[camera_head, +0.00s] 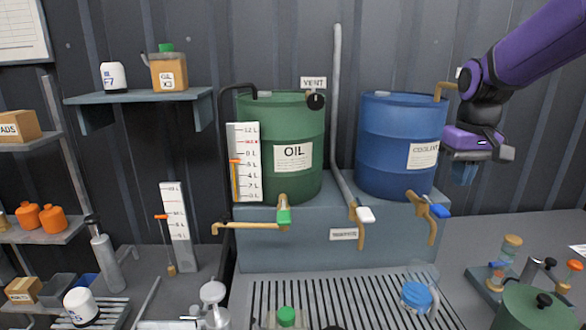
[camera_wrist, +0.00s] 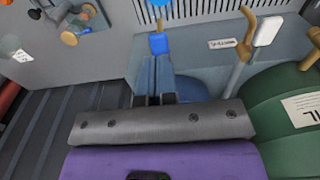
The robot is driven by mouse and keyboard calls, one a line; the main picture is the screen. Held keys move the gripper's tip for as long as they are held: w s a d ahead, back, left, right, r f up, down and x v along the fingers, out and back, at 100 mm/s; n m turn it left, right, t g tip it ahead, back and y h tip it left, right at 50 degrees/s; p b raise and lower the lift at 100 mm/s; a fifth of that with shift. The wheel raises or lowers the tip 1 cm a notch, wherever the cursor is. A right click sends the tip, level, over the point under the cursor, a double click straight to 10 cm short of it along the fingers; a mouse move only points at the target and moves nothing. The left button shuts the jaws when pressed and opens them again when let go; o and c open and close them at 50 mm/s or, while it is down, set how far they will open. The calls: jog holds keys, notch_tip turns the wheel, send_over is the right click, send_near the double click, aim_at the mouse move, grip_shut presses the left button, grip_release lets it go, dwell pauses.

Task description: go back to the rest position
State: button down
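My gripper (camera_head: 463,172) hangs in the upper right of the head view, with its purple body and blue finger parts pointing down. It is beside the right edge of the blue coolant drum (camera_head: 398,145), above the blue tap handle (camera_head: 440,211). Nothing is seen hanging from it. In the wrist view the fingers (camera_wrist: 155,78) show as narrow blue shapes close together beyond the grey bar. Whether they touch is unclear. The blue tap handle (camera_wrist: 158,43) appears just past their tips.
A green oil drum (camera_head: 280,180) stands left of the coolant drum on a grey-blue stand (camera_head: 300,245). Brass taps, a white-handled valve (camera_head: 365,214) and a slotted drain grate (camera_head: 345,300) are in front. Fittings and a green tank (camera_head: 525,310) stand at lower right. The right bench is partly clear.

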jog(key=s+a+r+t, duration=0.1)
jog(key=s+a+t, duration=0.1)
jog(key=s, duration=0.8)
jog(key=s+a+r+t, duration=0.2)
jog(key=s+a, duration=0.2)
jog(key=s, duration=0.6)
jog(key=shift+s+r+t, duration=0.2)
jog(key=shift+s+t, duration=0.05)
jog(key=shift+t, duration=0.15)
dwell(1.6)
